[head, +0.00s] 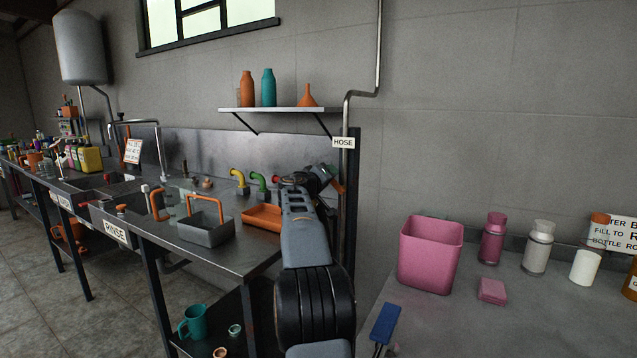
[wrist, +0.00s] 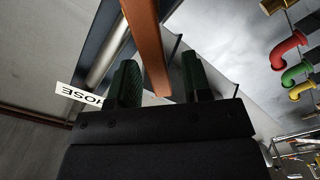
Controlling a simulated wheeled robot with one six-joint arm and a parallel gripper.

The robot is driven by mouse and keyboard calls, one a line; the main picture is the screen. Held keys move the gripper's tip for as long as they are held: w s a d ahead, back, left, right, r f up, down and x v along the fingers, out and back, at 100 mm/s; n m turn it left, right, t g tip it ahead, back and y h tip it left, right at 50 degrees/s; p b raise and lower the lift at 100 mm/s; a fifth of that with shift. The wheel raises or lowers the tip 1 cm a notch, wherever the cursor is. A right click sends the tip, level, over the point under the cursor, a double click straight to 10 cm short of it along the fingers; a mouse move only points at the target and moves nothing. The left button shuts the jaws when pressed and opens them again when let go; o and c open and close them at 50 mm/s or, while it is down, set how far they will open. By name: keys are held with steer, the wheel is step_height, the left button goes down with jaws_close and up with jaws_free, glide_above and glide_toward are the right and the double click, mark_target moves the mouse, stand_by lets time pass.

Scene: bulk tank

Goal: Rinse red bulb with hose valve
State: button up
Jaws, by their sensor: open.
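My gripper (wrist: 158,72) is open in the wrist view, with one dark green finger on each side of an orange lever (wrist: 147,40). The fingers look apart from the lever. In the head view my gripper (head: 322,173) is by the wall pipe, and the orange lever (head: 338,187) shows just right of it. A HOSE sign (head: 343,142) is above; the sign (wrist: 78,95) is also left of the fingers in the wrist view. A red curved piece (wrist: 286,50) is at the upper right there; I cannot tell if it is the red bulb. The hose outlet is not clear.
A steel bench with a RINSE sign (head: 116,232) holds a grey basket (head: 206,232) and an orange tray (head: 262,217). Green (head: 258,181) and yellow (head: 238,181) curved pieces stand behind. A pink bin (head: 431,253) is on the right counter. A shelf (head: 285,109) is above.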

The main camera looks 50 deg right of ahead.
steer(key=b+v, duration=0.2)
steer(key=v, duration=1.1)
steer(key=shift+a, duration=0.1)
stand_by(6.6)
